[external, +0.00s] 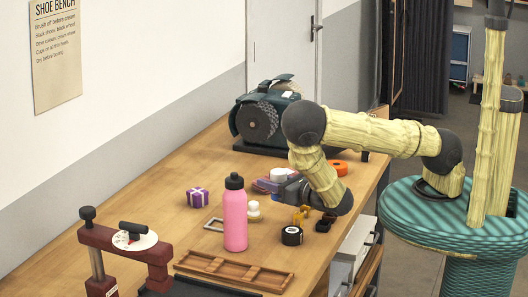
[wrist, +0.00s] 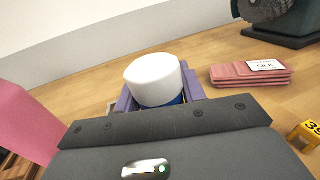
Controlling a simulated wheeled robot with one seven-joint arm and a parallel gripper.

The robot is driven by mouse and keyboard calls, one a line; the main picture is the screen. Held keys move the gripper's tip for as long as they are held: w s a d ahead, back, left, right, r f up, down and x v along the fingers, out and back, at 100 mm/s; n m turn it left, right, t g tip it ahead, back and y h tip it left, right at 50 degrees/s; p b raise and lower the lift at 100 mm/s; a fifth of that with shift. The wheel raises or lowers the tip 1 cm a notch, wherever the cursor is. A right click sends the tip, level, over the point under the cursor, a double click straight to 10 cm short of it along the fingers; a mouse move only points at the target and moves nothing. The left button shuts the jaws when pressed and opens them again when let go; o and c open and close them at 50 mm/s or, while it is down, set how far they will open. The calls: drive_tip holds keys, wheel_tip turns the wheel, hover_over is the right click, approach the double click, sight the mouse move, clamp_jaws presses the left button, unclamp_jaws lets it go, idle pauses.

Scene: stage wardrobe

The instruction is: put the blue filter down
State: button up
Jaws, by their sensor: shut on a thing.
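My gripper (wrist: 160,92) is shut on a rounded thing with a white top and a blue lower part, which I take to be the blue filter (wrist: 153,80). Purple fingers flank it in the wrist view, and its lower part is mostly hidden by my gripper body. In the external view my gripper (external: 277,184) is over the middle of the workbench (external: 175,236), with the white top of the filter (external: 278,174) showing. I cannot tell whether the filter touches the bench.
A pink bottle (external: 235,218) stands left of my gripper, near a white-topped object (external: 254,210) and a small frame (external: 213,225).

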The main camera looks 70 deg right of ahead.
drive_tip(key=a+r+n+y+p, duration=0.1)
drive_tip(key=a+r+y+p, duration=0.1)
drive_tip(key=a+r, duration=0.2)
drive_tip(key=a+r+n+y+p, duration=0.1)
drive_tip(key=a+r+n+y, duration=0.1)
drive_tip(key=a+r, duration=0.3)
drive_tip(key=w+a+r+n+y+p, duration=0.1)
drive_tip(key=a+r+y+p, duration=0.1)
drive_tip(key=a+r, duration=0.3)
drive_tip(key=shift+a+r+y+p, duration=0.15)
drive_tip(key=shift+a+y+p, duration=0.05)
drive_tip(key=shift+a, duration=0.45)
drive_tip(key=shift+a+r+y+p, duration=0.1)
drive_tip(key=shift+a+y+p, duration=0.1)
drive_tip(key=shift+a, duration=0.45)
drive_tip(key=a, duration=0.1)
drive_tip(key=w+a, duration=0.1)
drive_tip(key=a, duration=0.1)
drive_tip(key=shift+w+r+b, duration=0.3)
drive_tip(key=shift+r+b, duration=0.05)
drive_tip(key=shift+b, duration=0.05)
drive_tip(key=w+a+f+m+h+b, duration=0.25)
drive_tip(key=w+m+h+b, duration=0.25)
drive_tip(key=w+h+b, duration=0.45)
drive_tip(key=w+d+f+m+g+h+b, duration=0.3)
drive_tip(key=w+f+b, duration=0.4)
drive_tip(key=w+b, duration=0.4)
drive_tip(key=shift+w+d+f+m+g+h, duration=0.3)
drive_tip(key=shift+w+d+f+m+h, duration=0.25)
drive_tip(key=shift+d, duration=0.4)
